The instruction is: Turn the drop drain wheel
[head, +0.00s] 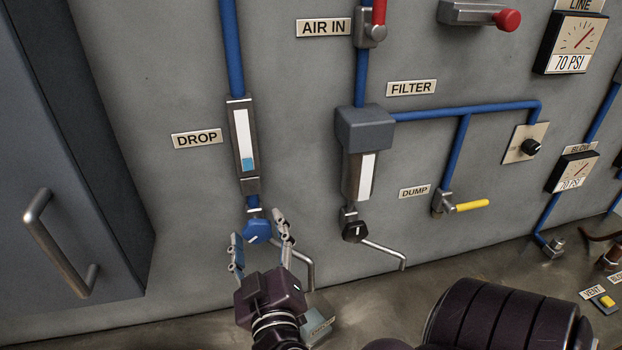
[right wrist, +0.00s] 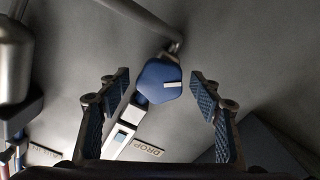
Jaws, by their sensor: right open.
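The drop drain wheel is a blue faceted knob (head: 257,231) with a white mark, at the bottom of the drop leg (head: 244,140) beside the DROP label (head: 197,138). In the right wrist view the blue knob (right wrist: 160,82) sits between the spread fingers, with a gap on both sides. My right gripper (head: 262,240) is open, its fingers on either side of the knob; the head view does not show clearly whether they touch it. The right wrist view shows the same open gripper (right wrist: 163,97). My left gripper is not in view.
A bent metal drain pipe (head: 308,268) runs close to the right finger. The filter (head: 362,150) with a black knob (head: 355,231) hangs to the right, and the yellow DUMP lever (head: 472,205) is farther right. A cabinet with a handle (head: 62,245) stands at left.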

